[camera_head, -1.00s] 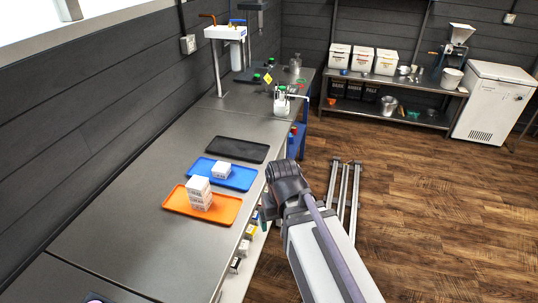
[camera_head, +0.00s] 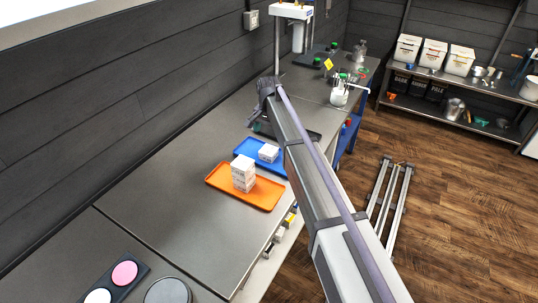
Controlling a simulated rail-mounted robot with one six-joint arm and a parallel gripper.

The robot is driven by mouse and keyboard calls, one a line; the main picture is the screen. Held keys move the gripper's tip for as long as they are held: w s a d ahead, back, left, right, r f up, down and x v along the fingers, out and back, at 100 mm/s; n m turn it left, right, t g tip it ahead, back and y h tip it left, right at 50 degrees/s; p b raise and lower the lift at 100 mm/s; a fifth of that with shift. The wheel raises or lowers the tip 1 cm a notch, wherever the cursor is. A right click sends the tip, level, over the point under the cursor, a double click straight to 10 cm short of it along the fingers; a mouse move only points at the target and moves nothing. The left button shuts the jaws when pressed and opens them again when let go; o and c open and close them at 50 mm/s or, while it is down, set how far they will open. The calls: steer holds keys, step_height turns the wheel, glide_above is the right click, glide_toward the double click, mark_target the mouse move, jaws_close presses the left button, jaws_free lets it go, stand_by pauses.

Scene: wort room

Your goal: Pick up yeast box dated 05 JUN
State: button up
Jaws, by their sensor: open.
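A stack of small white boxes (camera_head: 243,173) with dark print stands on the orange tray (camera_head: 262,198). Another white box (camera_head: 268,152) lies on the blue tray (camera_head: 247,146) just behind it. The print is too small to read, so I cannot tell which box is dated 05 JUN. My gripper (camera_head: 256,120) is at the far end of my arm, above the black tray (camera_head: 312,135), beyond the blue tray. It is open, with no box seen in it. My arm hides part of the black tray and the right end of the blue tray.
The grey counter (camera_head: 185,215) is clear left of the trays. At its near end is a black holder (camera_head: 125,287) with pink and white discs. A jar with a green lid (camera_head: 340,92) stands beyond my arm.

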mark_target(269, 149)
step_height(269, 149, down, 11)
steer(key=b, duration=1)
steer(key=shift+d, duration=0.15)
steer(key=shift+r, duration=0.3)
steer(key=shift+c, duration=0.3)
steer(key=c, duration=1)
steer(key=shift+o, duration=0.2)
steer(key=shift+p, duration=0.3)
step_height(269, 149, up, 10)
steer(key=p, duration=1)
steer(key=shift+r, duration=0.25)
